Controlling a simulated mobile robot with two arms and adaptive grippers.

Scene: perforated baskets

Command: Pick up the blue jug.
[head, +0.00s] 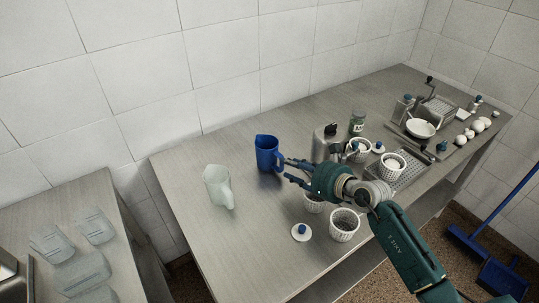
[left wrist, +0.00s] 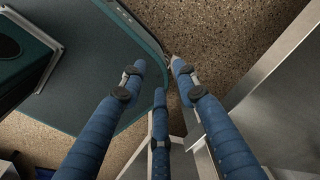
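The blue jug (head: 266,152) stands upright on the metal table, with its handle on its right side. My right gripper (head: 287,170) is just right of the jug, with its blue fingers spread and pointing at the handle. The upper fingertip is very close to the handle; I cannot tell whether they touch. In the left wrist view, my left gripper (left wrist: 160,75) has its fingers apart with nothing between them, above the speckled floor. It is not seen in the head view.
A white basket (head: 344,226) and a white lid with a blue knob (head: 301,232) are near the front edge. A metal container (head: 324,143) is behind my right gripper.

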